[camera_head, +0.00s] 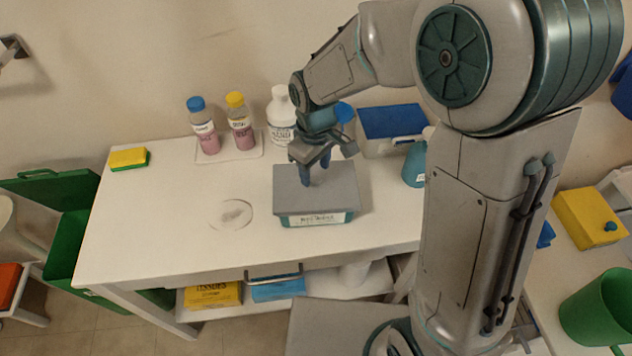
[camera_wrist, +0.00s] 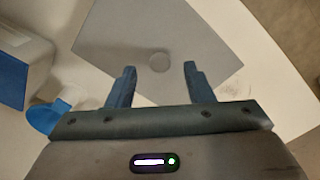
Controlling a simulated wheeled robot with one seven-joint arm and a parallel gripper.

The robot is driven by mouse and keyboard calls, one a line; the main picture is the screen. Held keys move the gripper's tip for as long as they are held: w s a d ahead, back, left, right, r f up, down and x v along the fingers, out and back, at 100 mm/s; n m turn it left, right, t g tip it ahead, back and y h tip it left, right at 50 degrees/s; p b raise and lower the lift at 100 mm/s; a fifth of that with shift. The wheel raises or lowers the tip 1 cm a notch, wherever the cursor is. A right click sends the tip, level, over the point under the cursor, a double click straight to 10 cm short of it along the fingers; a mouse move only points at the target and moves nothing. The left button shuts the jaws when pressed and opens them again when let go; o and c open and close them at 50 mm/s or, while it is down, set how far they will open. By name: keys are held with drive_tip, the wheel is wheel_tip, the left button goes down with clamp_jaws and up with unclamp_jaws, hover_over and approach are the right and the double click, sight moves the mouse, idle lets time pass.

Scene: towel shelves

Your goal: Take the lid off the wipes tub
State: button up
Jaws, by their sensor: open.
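The wipes tub (camera_head: 316,219) stands on the white table, a low box with a label on its front. Its flat grey lid (camera_head: 290,196) is on top. In the wrist view the lid (camera_wrist: 150,32) has a small round knob (camera_wrist: 159,62) at its middle. My gripper (camera_head: 316,183) points down over the lid in the head view. In the wrist view my gripper (camera_wrist: 158,72) is open, with one finger on each side of the knob in the picture. I cannot tell how far the fingertips are above the lid.
On the table (camera_head: 150,230) are two capped bottles on a white tray (camera_head: 255,153), a white bottle (camera_head: 281,115), a blue-lidded box (camera_head: 392,122), a teal bottle (camera_head: 414,165) and a yellow-green sponge (camera_head: 129,158). A clear round dish (camera_head: 231,214) lies left of the tub. The table's front left is clear.

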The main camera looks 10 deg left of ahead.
sight(315, 182)
drive_tip(key=shift+f, duration=1.3)
drive_tip(key=c, duration=1)
clamp_jaws()
drive_tip(key=shift+r, duration=0.15)
